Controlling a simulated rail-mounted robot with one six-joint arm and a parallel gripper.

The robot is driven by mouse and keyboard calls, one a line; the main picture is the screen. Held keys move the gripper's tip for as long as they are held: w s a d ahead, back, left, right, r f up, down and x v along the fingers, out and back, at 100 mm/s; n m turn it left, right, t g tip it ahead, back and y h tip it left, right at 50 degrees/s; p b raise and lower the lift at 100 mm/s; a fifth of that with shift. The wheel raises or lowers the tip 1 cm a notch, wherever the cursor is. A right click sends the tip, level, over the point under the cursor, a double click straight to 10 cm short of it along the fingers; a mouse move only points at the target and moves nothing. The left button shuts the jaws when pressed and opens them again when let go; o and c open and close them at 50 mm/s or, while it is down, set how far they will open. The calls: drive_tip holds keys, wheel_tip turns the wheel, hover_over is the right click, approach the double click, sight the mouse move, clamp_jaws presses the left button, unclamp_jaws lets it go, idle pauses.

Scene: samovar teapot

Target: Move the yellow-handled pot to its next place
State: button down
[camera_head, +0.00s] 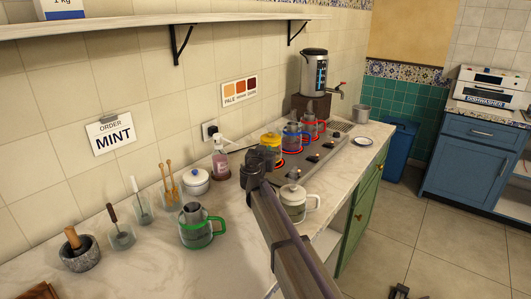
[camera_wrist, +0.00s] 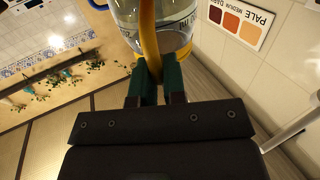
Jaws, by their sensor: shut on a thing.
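The yellow-handled pot (camera_head: 270,141) is at the near end of the row of pots on the burner strip in the head view, its lower part hidden behind my arm. In the wrist view its yellow handle (camera_wrist: 148,38) runs between my fingers, with the clear glass body (camera_wrist: 175,14) beyond. My gripper (camera_wrist: 156,78) is shut on that handle. In the head view my gripper (camera_head: 262,158) is in front of the pot. I cannot tell whether the pot's base touches the strip.
Blue-handled (camera_head: 292,136) and red-handled (camera_head: 311,126) pots stand close beyond. A white-lidded pot (camera_head: 293,203) and a green-handled pot (camera_head: 197,229) stand on the counter (camera_head: 150,268). The samovar (camera_head: 313,72) is at the far end. The order card (camera_head: 110,132) reads MINT.

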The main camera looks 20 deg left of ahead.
drive_tip(key=shift+f+b, duration=0.3)
drive_tip(key=shift+f, duration=0.05)
drive_tip(key=shift+s+d+f+b, duration=0.45)
drive_tip(key=shift+s+d+b, duration=0.2)
drive_tip(key=shift+b, duration=0.3)
drive_tip(key=c, duration=1.1)
unclamp_jaws()
drive_tip(key=shift+s, duration=0.25)
drive_tip(key=s+d+p, duration=0.1)
drive_tip(key=s, duration=0.9)
drive_tip(key=shift+s+r, duration=0.15)
drive_tip(key=shift+r, duration=0.3)
